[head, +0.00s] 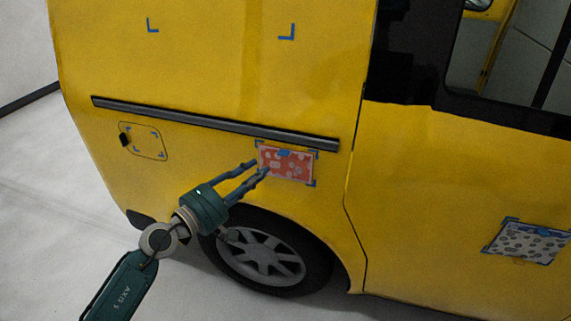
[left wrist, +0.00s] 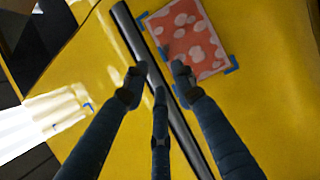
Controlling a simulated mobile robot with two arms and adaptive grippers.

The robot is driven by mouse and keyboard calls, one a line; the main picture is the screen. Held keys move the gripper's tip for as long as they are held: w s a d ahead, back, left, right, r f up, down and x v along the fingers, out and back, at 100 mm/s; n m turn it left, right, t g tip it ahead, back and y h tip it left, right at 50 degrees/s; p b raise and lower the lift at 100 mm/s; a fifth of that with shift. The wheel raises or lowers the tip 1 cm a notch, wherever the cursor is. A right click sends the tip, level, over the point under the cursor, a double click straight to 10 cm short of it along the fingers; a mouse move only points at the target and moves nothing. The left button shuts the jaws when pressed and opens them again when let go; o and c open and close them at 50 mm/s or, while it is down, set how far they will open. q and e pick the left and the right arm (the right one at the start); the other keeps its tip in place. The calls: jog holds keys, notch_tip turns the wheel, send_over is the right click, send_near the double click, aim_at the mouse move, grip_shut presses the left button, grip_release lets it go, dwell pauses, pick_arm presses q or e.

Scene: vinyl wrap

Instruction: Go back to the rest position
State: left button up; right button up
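My left gripper (head: 260,168) is in front of the yellow van's side, near the left edge of a red patterned vinyl sheet (head: 290,164). The sheet lies flat on the van between blue corner marks. In the left wrist view the fingers of my left gripper (left wrist: 158,82) are spread apart with nothing between them. The red sheet (left wrist: 188,38) shows beyond the fingertips there, apart from them as far as I can see. My right gripper is in neither view.
The yellow van (head: 200,60) fills most of the head view. A dark rail (head: 215,124) runs along its side, above a wheel (head: 262,255). A grey patterned sheet (head: 528,242) is on the door at right. Empty blue marks (head: 287,33) show higher up. Floor at left is clear.

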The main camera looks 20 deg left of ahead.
pick_arm(q)
jog(key=s+a+f+n+g+y, duration=0.2)
jog(key=s+a+f+n, duration=0.15)
jog(key=f+n, duration=0.9)
jog(key=s+a+f+n+g+y, duration=0.1)
jog(key=s+a+f+n+y, duration=0.3)
jog(key=f+n, duration=0.85)
jog(key=s+a+f+n+g+y, duration=0.15)
jog(key=s+f+n, duration=0.35)
jog(key=f+n, duration=0.75)
jog(key=s+d+f+n+g, duration=0.3)
jog(key=s+f+n+g, duration=0.45)
jog(key=s+f, duration=1.25)
jog(key=s+d+f+n+g, duration=0.1)
jog(key=s+d+f+n, duration=0.2)
jog(key=s, duration=0.7)
jog(key=s+d+f+n+g, duration=0.2)
jog(key=s+f+n, duration=0.3)
jog(key=s+n, duration=0.3)
jog(key=shift+s+d+f+n, duration=0.25)
jog(key=shift+s+d, duration=0.45)
jog(key=shift+s, duration=0.35)
jog(key=shift+r, duration=0.1)
